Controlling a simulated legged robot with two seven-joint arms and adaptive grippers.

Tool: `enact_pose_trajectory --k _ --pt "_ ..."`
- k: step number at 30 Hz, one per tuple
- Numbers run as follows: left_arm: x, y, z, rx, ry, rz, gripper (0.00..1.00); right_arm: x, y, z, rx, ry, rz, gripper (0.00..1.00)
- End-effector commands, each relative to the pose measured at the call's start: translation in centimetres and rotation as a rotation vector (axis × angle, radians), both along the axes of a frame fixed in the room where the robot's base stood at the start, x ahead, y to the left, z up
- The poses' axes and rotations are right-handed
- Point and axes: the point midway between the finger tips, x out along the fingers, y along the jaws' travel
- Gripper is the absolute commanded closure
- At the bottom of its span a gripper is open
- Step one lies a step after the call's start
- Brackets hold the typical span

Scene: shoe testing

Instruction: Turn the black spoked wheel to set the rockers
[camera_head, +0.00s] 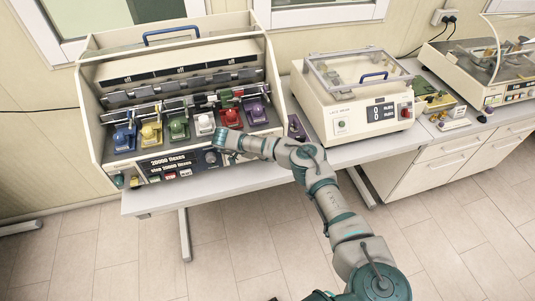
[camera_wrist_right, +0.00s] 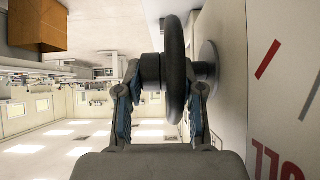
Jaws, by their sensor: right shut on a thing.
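The black wheel (camera_wrist_right: 175,70) shows edge-on in the right wrist view, on a short shaft by a pale panel with red marks. My right gripper (camera_wrist_right: 160,105) has one finger on each side of its rim and is shut on it. In the head view my right gripper (camera_head: 222,141) is at the right end of the left machine's (camera_head: 98,130) front panel. It largely hides the wheel there, and the spokes cannot be made out. Coloured pieces stand in a row inside the machine, among them a blue one (camera_head: 124,138) and a red one (camera_head: 231,118). My left gripper is not in view.
Below the row is a display panel (camera_head: 172,161) with small buttons. A white machine with a clear lid (camera_head: 345,110) stands to the right on the same grey table (camera_head: 250,178). Another machine (camera_head: 480,75) stands at the far right. The floor in front is clear.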

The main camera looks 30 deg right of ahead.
Motion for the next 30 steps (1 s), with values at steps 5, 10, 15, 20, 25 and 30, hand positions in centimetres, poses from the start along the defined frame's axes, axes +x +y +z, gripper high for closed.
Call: enact_pose_trajectory --k 5,10,15,20,25,30 --pt "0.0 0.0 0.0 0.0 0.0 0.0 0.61 -0.2 -0.3 0.1 -0.006 0.007 -0.008 0.58" --pt "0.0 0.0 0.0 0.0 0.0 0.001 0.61 -0.1 -0.1 0.1 -0.004 0.005 -0.006 0.46" --pt "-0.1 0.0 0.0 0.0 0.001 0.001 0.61 0.1 0.0 0.0 -0.003 0.005 -0.005 0.46" --pt "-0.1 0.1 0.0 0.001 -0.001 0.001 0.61 0.5 1.1 0.9 -0.002 0.001 -0.001 0.46" --pt "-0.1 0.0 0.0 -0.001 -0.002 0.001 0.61 1.0 3.7 3.3 -0.002 0.0 -0.002 0.46" --pt "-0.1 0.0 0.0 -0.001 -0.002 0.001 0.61 1.6 6.4 5.7 -0.003 0.0 -0.002 0.46"
